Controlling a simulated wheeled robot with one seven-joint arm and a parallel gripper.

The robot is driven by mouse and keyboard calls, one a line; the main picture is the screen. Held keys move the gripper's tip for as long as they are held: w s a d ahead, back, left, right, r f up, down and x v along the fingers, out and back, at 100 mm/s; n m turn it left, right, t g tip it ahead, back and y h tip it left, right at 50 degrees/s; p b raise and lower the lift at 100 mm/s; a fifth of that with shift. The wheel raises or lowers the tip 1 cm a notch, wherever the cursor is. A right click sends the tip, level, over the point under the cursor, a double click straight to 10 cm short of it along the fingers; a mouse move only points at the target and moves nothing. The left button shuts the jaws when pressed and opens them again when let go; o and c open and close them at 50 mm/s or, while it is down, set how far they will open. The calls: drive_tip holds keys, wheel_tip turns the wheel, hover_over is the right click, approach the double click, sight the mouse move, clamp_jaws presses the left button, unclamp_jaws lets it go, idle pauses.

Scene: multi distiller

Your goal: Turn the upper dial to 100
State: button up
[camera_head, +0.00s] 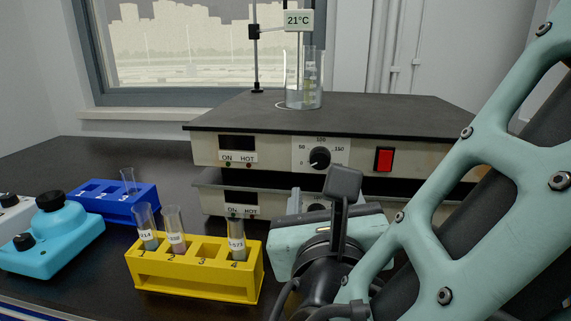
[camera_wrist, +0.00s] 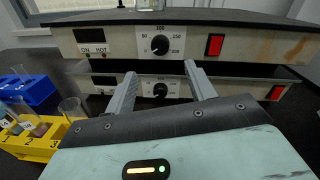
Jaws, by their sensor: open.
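The upper hot plate (camera_head: 258,150) has a black upper dial (camera_head: 320,158) on a white scale marked 50, 100 and 150. Its light mark seems to point to the lower left, away from the 100 at the top. The upper dial also shows in the wrist view (camera_wrist: 160,45). My gripper (camera_wrist: 160,74) is open and empty, its two fingers apart and reaching toward the plates. The lower dial (camera_wrist: 160,89) shows between the fingers, and the upper dial lies just above the fingertips' gap.
A red switch (camera_head: 383,159) sits right of the upper dial. A beaker (camera_head: 293,88) stands on top by a 21°C display (camera_head: 298,20). A yellow tube rack (camera_head: 190,277), a blue rack (camera_head: 112,205) and a light-blue device (camera_head: 58,240) stand at the left.

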sight(320, 162)
drive_tip(key=w, duration=0.3)
drive_tip(key=w+d, duration=0.1)
drive_tip(key=w, duration=0.6)
drive_tip(key=shift+w+d, duration=0.2)
drive_tip(key=c, duration=1)
